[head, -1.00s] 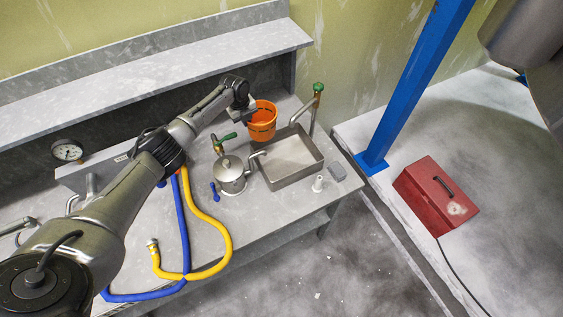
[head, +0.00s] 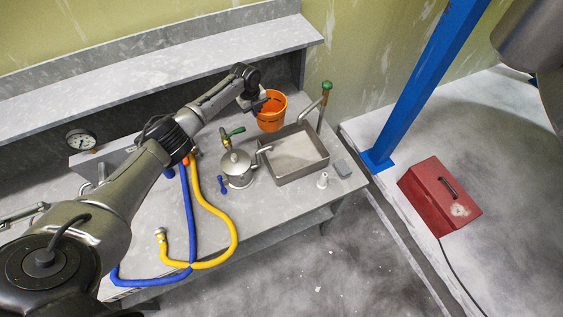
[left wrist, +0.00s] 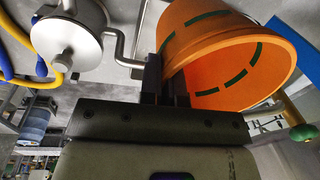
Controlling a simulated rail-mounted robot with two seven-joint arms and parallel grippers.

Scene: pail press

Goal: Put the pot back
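An orange pot (head: 272,112), shaped like a pail with dark slots round its wall, is at the back of the bench beside the sink. My left gripper (head: 258,106) is at its left rim. In the left wrist view the pot (left wrist: 215,40) shows its open mouth tilted in the picture. The two dark fingers of my left gripper (left wrist: 167,68) are close together with the pot's wall between them. I cannot tell whether the pot's base touches the bench. My right gripper is out of view.
A lidded steel vessel (head: 238,170) with a green-handled valve (head: 232,133) stands left of the steel sink (head: 318,165). Blue (head: 188,215) and yellow hoses (head: 234,235) lie in front. A green-topped pipe (head: 323,105) rises behind the sink. A red box (head: 430,205) is on the floor.

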